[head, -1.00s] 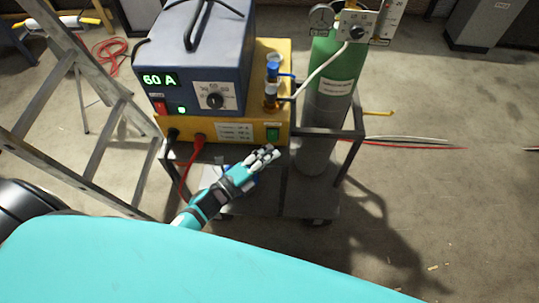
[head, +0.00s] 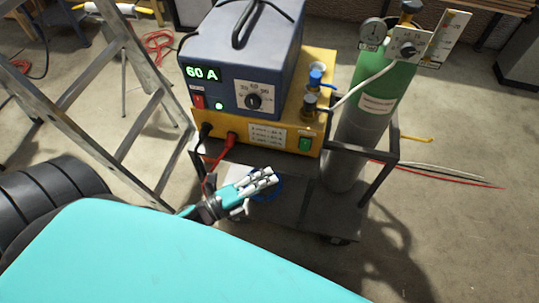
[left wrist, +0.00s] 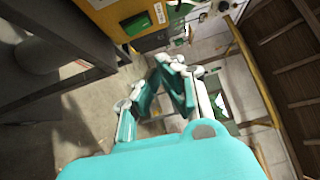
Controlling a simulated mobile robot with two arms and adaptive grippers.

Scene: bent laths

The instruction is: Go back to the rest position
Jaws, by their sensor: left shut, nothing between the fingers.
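My left gripper (head: 272,178) is teal and white and comes in from the left in the head view. It is shut and empty. It is in front of the welding cart, below and left of the green switch (head: 305,144) on the yellow unit, with a visible gap to it. In the left wrist view my left gripper's fingers (left wrist: 168,72) point up the picture, with the yellow unit (left wrist: 118,18) beyond them. My right gripper is not in view.
A blue power source (head: 235,85) reading 60 A sits on the yellow unit. A green and grey gas cylinder (head: 375,100) stands at its right. A metal ladder (head: 85,90) leans at the left. The floor at the right (head: 460,220) is mostly clear.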

